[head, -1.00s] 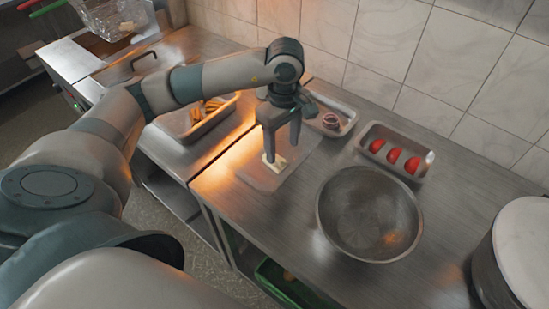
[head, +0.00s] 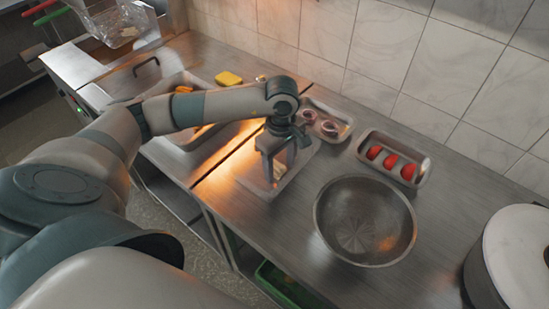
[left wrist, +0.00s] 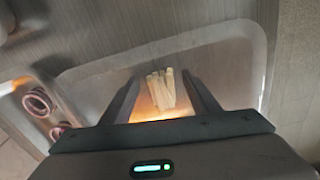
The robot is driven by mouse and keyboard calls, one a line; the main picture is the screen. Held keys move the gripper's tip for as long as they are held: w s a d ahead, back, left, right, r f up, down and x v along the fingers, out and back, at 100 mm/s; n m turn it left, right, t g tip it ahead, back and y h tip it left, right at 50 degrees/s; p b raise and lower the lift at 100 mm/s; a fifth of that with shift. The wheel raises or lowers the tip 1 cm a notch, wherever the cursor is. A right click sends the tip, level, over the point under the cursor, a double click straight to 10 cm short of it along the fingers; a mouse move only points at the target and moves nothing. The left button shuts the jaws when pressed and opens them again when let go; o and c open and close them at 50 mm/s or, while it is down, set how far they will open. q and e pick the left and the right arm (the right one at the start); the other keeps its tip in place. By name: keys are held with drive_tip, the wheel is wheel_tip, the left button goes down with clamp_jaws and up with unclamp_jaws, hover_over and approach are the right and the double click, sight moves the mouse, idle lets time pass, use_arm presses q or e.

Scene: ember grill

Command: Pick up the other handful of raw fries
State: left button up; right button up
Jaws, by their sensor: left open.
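A small handful of raw fries (left wrist: 160,88) lies as a pale, loose bundle in a shallow metal tray (left wrist: 105,68). In the head view the fries (head: 278,171) show partly behind my gripper, and the tray (head: 303,160) sits near the counter's left edge. My left gripper (left wrist: 163,76) is open, pointing down, with one finger on each side of the fries and gaps between. It also shows over the tray in the head view (head: 280,175). My right gripper is not in view.
An onion tray (head: 342,137) and a tomato tray (head: 420,180) stand along the wall. A large steel bowl (head: 365,225) stands to the right, with a pot (head: 515,250) beyond. A clear basket (head: 118,25) and a yellow sponge (head: 228,78) are at the left.

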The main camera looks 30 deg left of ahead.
sight(279, 171)
use_arm(q)
drive_tip(key=c, duration=1.1)
drive_tip(key=shift+c, duration=0.2)
drive_tip(key=shift+r, duration=0.15)
drive_tip(key=shift+r+b, duration=0.5)
drive_tip(key=r+b, duration=0.2)
drive_tip(key=r, duration=0.1)
drive_tip(key=shift+s+d, duration=0.1)
drive_tip(key=shift+s, duration=0.3)
drive_tip(key=shift+s+d+r+b, duration=0.5)
drive_tip(key=shift+s+r, duration=0.65)
drive_tip(key=shift+s, duration=0.6)
drive_tip(key=shift+s+d+r+b, duration=0.5)
drive_tip(key=shift+s+r, duration=0.6)
drive_tip(key=shift+s, duration=0.65)
drive_tip(key=shift+s+d+r+b, duration=0.35)
drive_tip(key=shift+s+r+b, duration=0.2)
drive_tip(key=shift+s+r, duration=0.9)
drive_tip(key=shift+s+f, duration=0.25)
drive_tip(key=shift+f, duration=0.05)
